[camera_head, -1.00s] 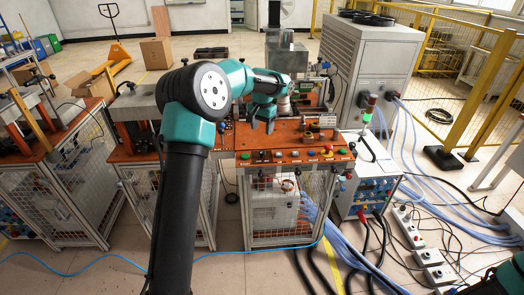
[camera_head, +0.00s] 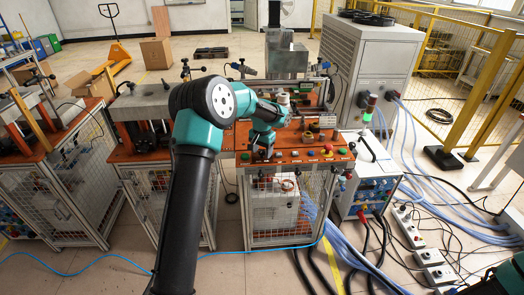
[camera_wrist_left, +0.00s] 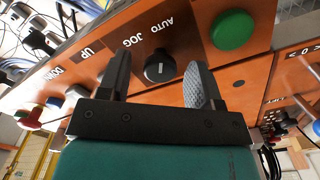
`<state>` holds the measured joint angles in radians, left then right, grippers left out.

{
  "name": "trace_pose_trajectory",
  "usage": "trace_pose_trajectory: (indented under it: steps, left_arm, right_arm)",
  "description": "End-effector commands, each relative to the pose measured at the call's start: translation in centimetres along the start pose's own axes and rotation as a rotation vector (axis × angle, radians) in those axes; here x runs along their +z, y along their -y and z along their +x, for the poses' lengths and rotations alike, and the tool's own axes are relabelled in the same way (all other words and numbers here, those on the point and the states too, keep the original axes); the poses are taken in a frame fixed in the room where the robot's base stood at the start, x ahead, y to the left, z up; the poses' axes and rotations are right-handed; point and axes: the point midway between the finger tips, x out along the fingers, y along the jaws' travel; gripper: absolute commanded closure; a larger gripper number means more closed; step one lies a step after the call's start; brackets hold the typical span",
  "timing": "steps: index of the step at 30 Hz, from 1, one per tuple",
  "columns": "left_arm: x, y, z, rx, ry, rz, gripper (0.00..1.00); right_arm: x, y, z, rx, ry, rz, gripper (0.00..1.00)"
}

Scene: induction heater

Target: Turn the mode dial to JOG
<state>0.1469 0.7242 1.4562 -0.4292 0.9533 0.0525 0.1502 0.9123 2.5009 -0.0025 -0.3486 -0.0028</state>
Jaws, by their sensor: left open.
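The mode dial (camera_wrist_left: 160,65) is a black round knob with a short white mark, on the orange panel (camera_wrist_left: 165,35) by the labels AUTO and JOG, which read upside down in the left wrist view. My left gripper (camera_wrist_left: 158,75) is open, one finger on each side of the dial, with a gap visible on both sides. In the head view my left gripper (camera_head: 262,152) is at the front left of the orange control panel (camera_head: 290,160) and hides the dial. Which label the mark points at is hard to tell. My right gripper is not in view.
A large green button (camera_wrist_left: 232,30) sits close to the dial, beyond the right finger in the left wrist view. Fixtures (camera_head: 312,125) stand behind the panel.

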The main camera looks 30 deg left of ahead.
Motion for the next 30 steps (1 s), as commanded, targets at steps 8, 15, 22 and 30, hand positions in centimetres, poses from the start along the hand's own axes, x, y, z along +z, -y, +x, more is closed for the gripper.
trace_pose_trajectory:
  steps: [8,15,22,30]
  left_arm:
    - [0.0,0.01,-0.04,0.0,0.0,0.0,0.6]
    - [0.0,0.01,-0.05,0.0,0.0,0.0,0.83]
    - [0.0,0.01,-0.06,0.0,0.0,-0.004,0.9]
    - [0.0,0.01,-0.07,0.0,0.0,-0.062,0.9]
  right_arm:
    - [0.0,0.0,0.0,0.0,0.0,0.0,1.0]
    - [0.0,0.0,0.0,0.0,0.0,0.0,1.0]
    - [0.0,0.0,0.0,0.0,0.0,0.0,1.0]
    - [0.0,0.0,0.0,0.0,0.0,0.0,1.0]
